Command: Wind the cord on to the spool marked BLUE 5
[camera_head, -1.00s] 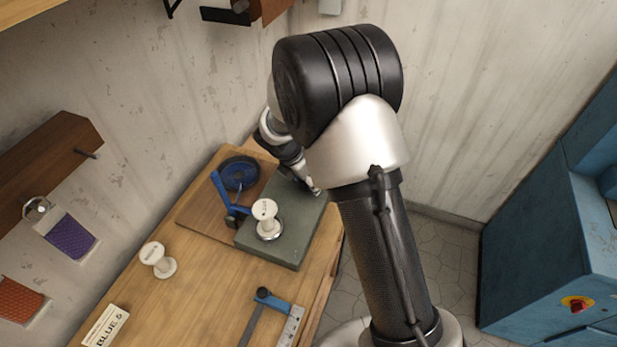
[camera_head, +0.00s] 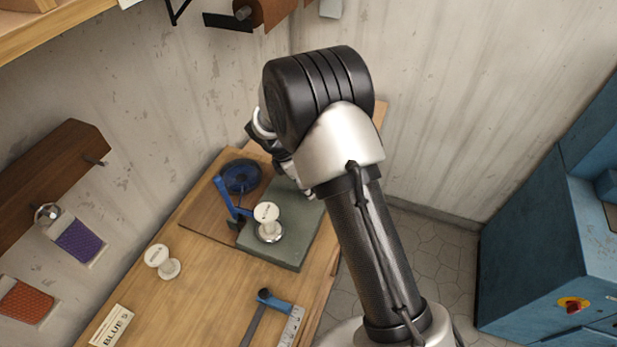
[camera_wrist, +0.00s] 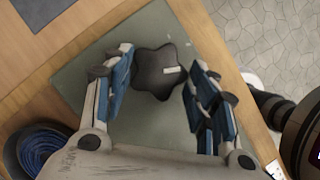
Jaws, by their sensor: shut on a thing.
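A white spool (camera_head: 267,216) stands upright on a round metal seat on a grey-green plate (camera_head: 285,251); its marking is too small to read. A second white spool (camera_head: 161,261) stands on the bench to the left. A card (camera_head: 112,326) reading BLUE 5 lies at the front left. A coil of blue cord (camera_head: 241,176) lies behind the plate, beside a blue bracket (camera_head: 221,190); it also shows in the wrist view (camera_wrist: 38,152). My arm hides the knob in the head view.
A blue-and-black tool (camera_head: 266,303) and a metal rule (camera_head: 291,325) lie at the bench's front edge. Purple (camera_head: 79,240) and orange (camera_head: 26,301) samples hang on the left wall. A blue cabinet (camera_head: 545,250) stands right. The bench between the loose spool and the card is clear.

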